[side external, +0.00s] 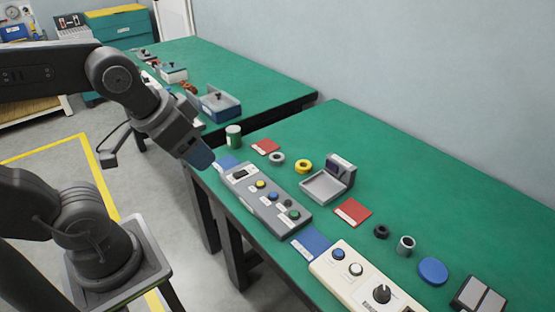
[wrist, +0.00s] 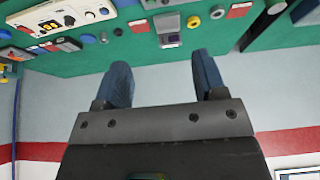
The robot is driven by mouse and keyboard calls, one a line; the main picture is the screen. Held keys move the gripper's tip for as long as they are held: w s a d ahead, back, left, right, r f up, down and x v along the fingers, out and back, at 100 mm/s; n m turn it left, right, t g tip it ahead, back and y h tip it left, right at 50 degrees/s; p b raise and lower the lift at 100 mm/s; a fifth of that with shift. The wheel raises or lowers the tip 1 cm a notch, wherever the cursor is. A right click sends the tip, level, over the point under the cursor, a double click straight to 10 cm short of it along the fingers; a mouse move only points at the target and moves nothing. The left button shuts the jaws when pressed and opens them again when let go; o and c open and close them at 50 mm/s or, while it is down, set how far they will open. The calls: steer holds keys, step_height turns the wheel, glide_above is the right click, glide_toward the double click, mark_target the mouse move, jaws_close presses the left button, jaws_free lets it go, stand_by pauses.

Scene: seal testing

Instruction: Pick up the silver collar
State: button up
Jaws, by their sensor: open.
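A short silver collar (side external: 405,244) with an open top stands on the green table, between a black nut (side external: 381,231) and a blue disc (side external: 432,271). It also seems to show small at the upper left of the wrist view (wrist: 103,38). A flatter grey ring (side external: 277,158) lies farther back, left of a yellow ring (side external: 303,167); I cannot rule out that it is the collar meant. My gripper (side external: 201,156) is above the table's near left edge, well away from both. In the wrist view its two blue fingers (wrist: 160,62) are apart and empty.
A grey control box (side external: 266,198) and a cream one (side external: 362,276) line the near edge. A grey tray with an upright block (side external: 330,185), red cards (side external: 352,212) and a green-and-white can (side external: 233,136) stand around. A second green table (side external: 270,85) lies behind.

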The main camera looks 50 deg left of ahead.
steer(key=shift+o, duration=1.3)
steer(key=n+g, duration=0.6)
steer(key=n, duration=1.7)
glide_above(277, 155)
steer(key=f, duration=1.5)
steer(key=d+f, duration=0.1)
steer(key=f, duration=0.7)
steer(key=shift+s+f, duration=0.1)
steer(key=shift+f, duration=0.15)
steer(key=shift+s+f, duration=0.2)
steer(key=shift+f, duration=1.3)
steer(key=shift+s+f, duration=0.2)
steer(key=shift+f, duration=1.25)
